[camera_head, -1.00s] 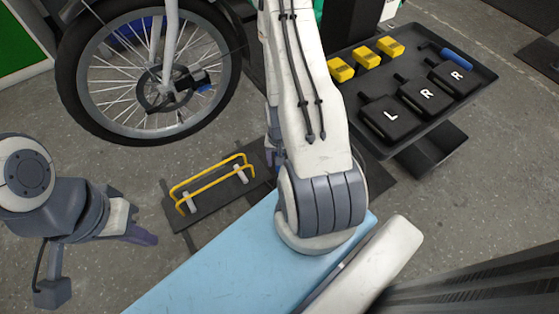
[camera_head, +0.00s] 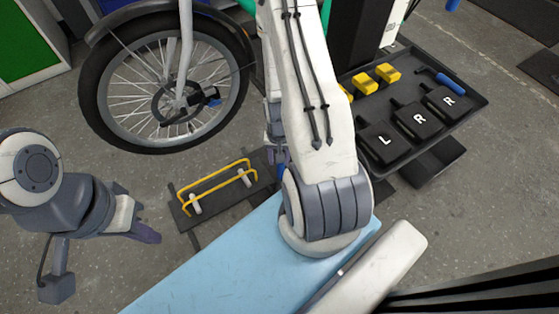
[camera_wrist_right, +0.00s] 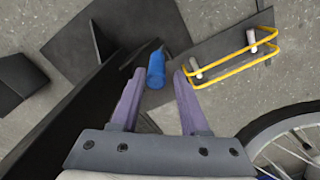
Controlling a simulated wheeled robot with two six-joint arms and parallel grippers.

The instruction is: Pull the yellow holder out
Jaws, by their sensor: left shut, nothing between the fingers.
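The yellow holder (camera_head: 217,181) is a bent yellow bar frame on light posts, fixed to a dark plate on the floor below the bike wheel. It also shows in the right wrist view (camera_wrist_right: 236,69), at the upper right. My right gripper (camera_wrist_right: 159,76) is open, its fingers left of the holder and apart from it. A blue cylinder (camera_wrist_right: 156,69) shows between its fingertips; I cannot tell whether they touch it. In the head view my right arm hides most of that gripper. My left gripper (camera_head: 152,237) is shut and empty, left of and below the holder.
A bike wheel (camera_head: 105,118) stands behind the holder. A light blue surface (camera_head: 215,262) lies in front. A black tray (camera_head: 478,112) at right carries yellow blocks (camera_head: 388,73), black lettered pieces (camera_head: 420,121) and a blue-handled tool (camera_head: 450,82). Bare floor lies left of the holder.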

